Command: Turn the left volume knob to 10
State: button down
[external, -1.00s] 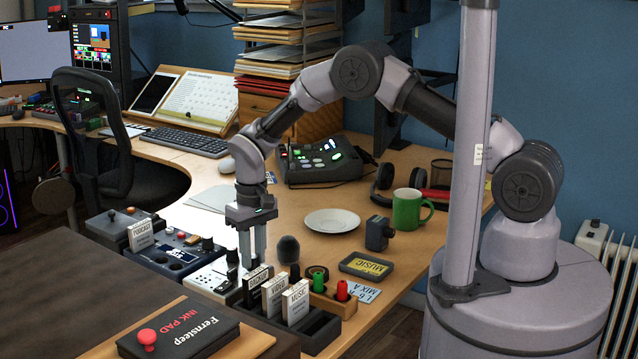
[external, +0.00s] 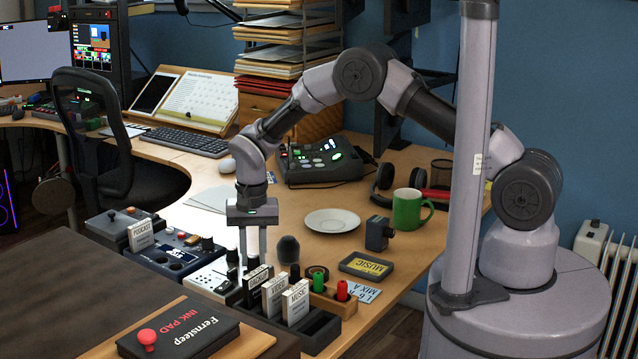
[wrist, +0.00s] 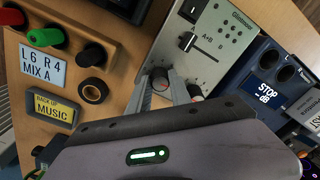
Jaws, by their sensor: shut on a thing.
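The right knob (wrist: 194,90) is just beside the right finger. In the external view my gripper (external: 253,256) is low behind the upright cards, which partly hide the fingertips and the knob. The knob's scale and pointer are too small to read.
A blue unit with a STOP dB display (wrist: 268,90) stands close to the mixer's right. The wooden block with red and green plugs (wrist: 65,38) and the MUSIC cartridge (wrist: 52,110) lie to the left. Upright labelled cards (external: 295,300) crowd the gripper.

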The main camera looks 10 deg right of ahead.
aim_at(255, 256)
dwell(0.5)
jog(key=c, duration=1.2)
grip_release()
jog(key=shift+o, duration=0.2)
notch_tip(255, 256, up, 18)
jog(key=p, duration=0.6)
jog(key=shift+d+f, duration=0.25)
